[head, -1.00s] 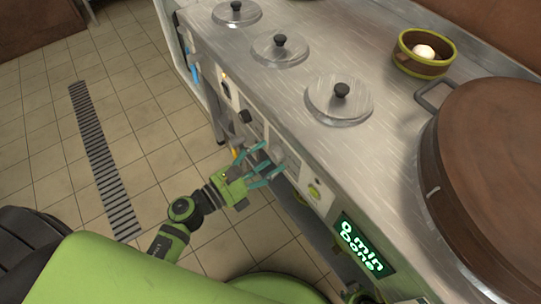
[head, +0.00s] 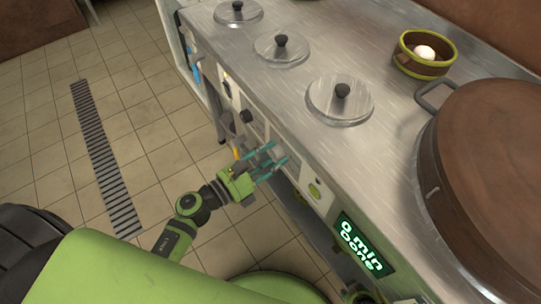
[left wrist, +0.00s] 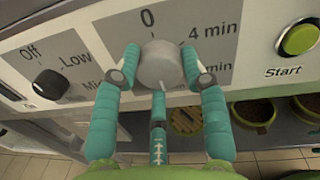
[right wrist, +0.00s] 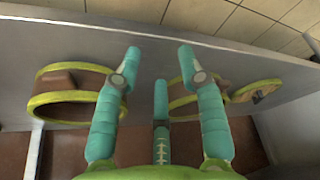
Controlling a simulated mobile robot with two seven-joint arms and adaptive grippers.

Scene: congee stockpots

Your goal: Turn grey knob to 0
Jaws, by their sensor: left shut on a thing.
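The grey knob (left wrist: 160,66) is on the front panel, below a printed 0 and left of the 4 min mark in the left wrist view. My left gripper (head: 273,157) is at the stove front in the head view. Its teal fingers are closed on both sides of the knob, with a third finger below.
A black knob (left wrist: 51,84) with Off and Low marks is to the left; a green Start button (left wrist: 300,39) is to the right. A display (head: 360,245) reads 0 min Done. Green-rimmed bowls (right wrist: 60,115) show beyond my right fingers.

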